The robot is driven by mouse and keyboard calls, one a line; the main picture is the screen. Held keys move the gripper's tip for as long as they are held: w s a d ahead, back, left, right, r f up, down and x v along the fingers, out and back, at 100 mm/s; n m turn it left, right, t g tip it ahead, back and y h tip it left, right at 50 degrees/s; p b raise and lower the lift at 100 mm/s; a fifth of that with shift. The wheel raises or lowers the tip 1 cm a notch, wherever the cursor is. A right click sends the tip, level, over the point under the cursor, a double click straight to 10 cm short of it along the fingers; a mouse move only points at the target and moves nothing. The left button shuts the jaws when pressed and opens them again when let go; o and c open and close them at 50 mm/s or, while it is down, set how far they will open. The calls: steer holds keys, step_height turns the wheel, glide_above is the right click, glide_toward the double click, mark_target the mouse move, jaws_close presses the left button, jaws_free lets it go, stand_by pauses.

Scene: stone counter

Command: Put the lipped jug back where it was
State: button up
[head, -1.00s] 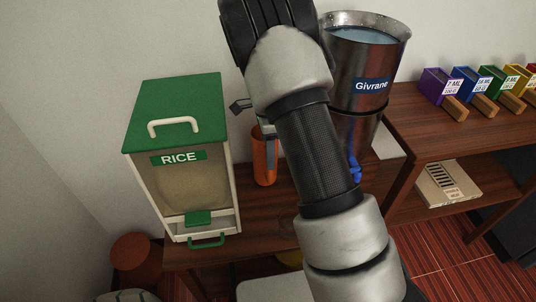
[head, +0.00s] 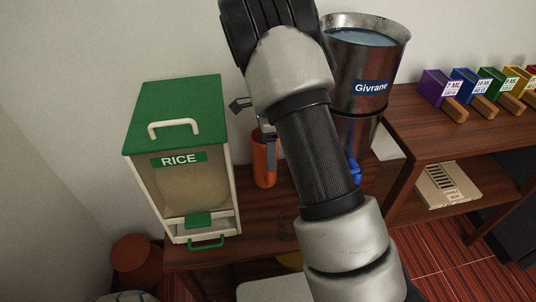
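An orange jug (head: 264,168) stands upright, or nearly so, on the dark wooden table between the rice dispenser and the metal water container. Whether its base touches the tabletop is hard to see. My gripper (head: 270,150) is at the jug's upper right side, with one grey finger lying against or just in front of it. The rest of my gripper is hidden behind my arm, so its opening and any hold on the jug are unclear. The jug's lip is not clearly visible.
The green and white rice dispenser (head: 182,165) stands left. The metal water container (head: 362,75), labelled Givrane, with a blue tap (head: 355,172), stands right behind my arm. Coloured boxes (head: 440,86) line the right shelf. Bare wooden tabletop (head: 262,215) shows in front of the jug.

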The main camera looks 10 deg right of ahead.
steer(key=s+r+n+t+y+p, duration=0.1)
steer(key=s+r+n, duration=0.15)
steer(key=r, duration=0.75)
steer(key=s+r+n+t+p, duration=0.1)
steer(key=s+r+n, duration=0.15)
steer(key=r, duration=0.75)
steer(key=s+d+r+n+t, duration=0.1)
steer(key=s+r+n, duration=0.3)
steer(key=s, duration=0.7)
steer(key=s+d+r+n+t, duration=0.1)
steer(key=s+r+n+t, duration=0.2)
steer(key=s+n, duration=0.6)
steer(key=shift+s+d+r+t+h, duration=0.2)
steer(key=shift+s+r+t+h, duration=0.15)
steer(key=shift+s, duration=0.85)
steer(key=shift+r, duration=0.1)
